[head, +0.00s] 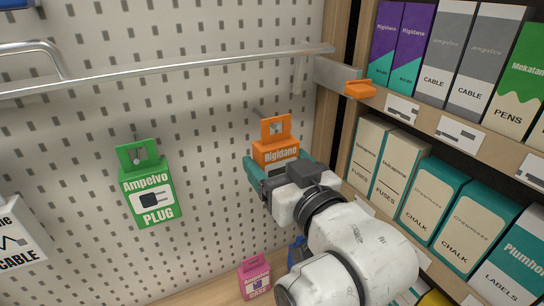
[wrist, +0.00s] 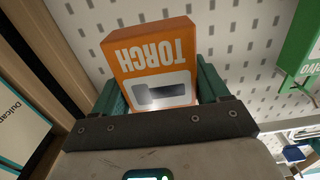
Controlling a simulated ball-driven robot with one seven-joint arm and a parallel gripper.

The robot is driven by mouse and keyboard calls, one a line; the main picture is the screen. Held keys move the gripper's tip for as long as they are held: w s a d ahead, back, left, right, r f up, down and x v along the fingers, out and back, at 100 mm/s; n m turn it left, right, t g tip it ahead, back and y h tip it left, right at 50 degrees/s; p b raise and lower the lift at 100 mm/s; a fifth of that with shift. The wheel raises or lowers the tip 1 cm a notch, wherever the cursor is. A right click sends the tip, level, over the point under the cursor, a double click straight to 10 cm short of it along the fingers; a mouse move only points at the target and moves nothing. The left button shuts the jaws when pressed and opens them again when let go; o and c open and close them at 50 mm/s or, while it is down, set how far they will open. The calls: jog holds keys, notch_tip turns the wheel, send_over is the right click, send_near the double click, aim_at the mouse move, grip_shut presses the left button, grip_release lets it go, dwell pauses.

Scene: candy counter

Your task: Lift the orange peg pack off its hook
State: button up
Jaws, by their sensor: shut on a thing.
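The orange peg pack (head: 276,147) hangs upright before the pegboard in the head view, with its hang tab and hole above the label. A hook shows at the tab; I cannot tell whether the tab is still on it. My gripper (head: 276,170) is shut on the pack's lower part, with teal fingers at its two sides. In the wrist view the pack (wrist: 150,62) reads TORCH upside down and sits between the fingers of my gripper (wrist: 160,92). The pack's lower part is hidden by my gripper in the head view.
A green plug pack (head: 148,190) hangs to the left and a white cable pack (head: 20,235) at the far left. A pink pack (head: 254,277) stands low. A metal rail (head: 180,68) crosses above. Shelves of boxes (head: 430,200) stand close on the right, with an orange clip (head: 360,89) on the edge.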

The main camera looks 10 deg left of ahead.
jog(key=shift+p+v, duration=0.35)
jog(key=shift+v, duration=1.5)
